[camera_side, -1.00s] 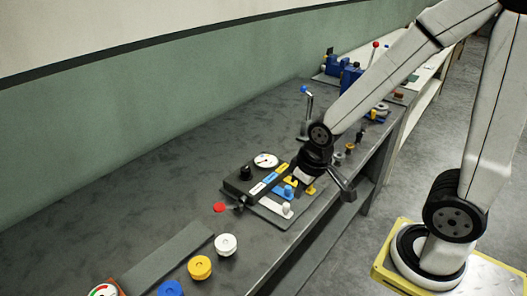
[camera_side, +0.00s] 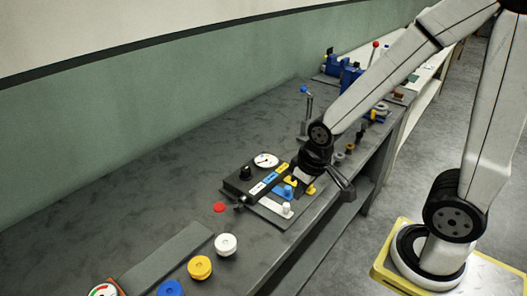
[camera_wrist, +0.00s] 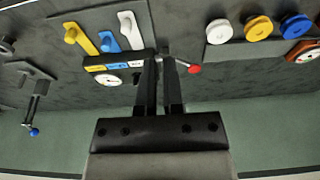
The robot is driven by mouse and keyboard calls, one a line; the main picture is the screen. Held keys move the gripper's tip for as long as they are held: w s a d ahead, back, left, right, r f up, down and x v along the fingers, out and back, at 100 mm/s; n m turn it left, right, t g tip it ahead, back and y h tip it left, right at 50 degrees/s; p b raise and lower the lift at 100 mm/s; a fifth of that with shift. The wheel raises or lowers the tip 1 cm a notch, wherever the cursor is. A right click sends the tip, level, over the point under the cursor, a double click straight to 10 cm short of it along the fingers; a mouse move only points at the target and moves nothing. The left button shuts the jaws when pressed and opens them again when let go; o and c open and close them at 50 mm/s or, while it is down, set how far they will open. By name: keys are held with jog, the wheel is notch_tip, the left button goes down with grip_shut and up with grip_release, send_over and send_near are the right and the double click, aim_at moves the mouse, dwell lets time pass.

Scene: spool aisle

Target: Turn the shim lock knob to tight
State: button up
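No label reading shim lock is legible. A black round knob (camera_side: 245,172) stands on the dark panel box (camera_side: 236,186), left of a white dial gauge (camera_side: 266,160); its setting cannot be read. In the wrist view the gauge (camera_wrist: 108,80) shows left of my fingers, and the black knob is hard to make out beside them. My gripper (camera_wrist: 161,60) has its two dark fingers parallel with a narrow empty gap between them. In the side view my gripper is over the far right end of the panel, and its fingertips are hard to make out.
Yellow (camera_wrist: 80,38), blue (camera_wrist: 108,42) and white (camera_wrist: 131,30) levers stand by the panel. White (camera_side: 225,244), yellow (camera_side: 199,267) and blue (camera_side: 171,288) round knobs are nearer.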

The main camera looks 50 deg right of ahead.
jog(key=o, duration=0.7)
jog(key=shift+w, duration=0.3)
jog(key=shift+o, duration=1.1)
jog(key=w+d+n+g, duration=0.1)
jog(key=w+d+n, duration=0.2)
jog(key=w, duration=1.1)
jog(key=shift+d+f+n, duration=0.3)
jog(key=shift+f+n, duration=0.05)
jog(key=shift+n, duration=0.25)
jog(key=n+g, duration=0.2)
jog(key=n, duration=0.2)
send_over(246, 169)
notch_tip(246, 169, down, 5)
jog(key=shift+a+r, duration=0.1)
jog(key=shift+n, duration=0.3)
jog(key=shift+f, duration=0.25)
jog(key=shift+f, duration=3.75)
grip_shut()
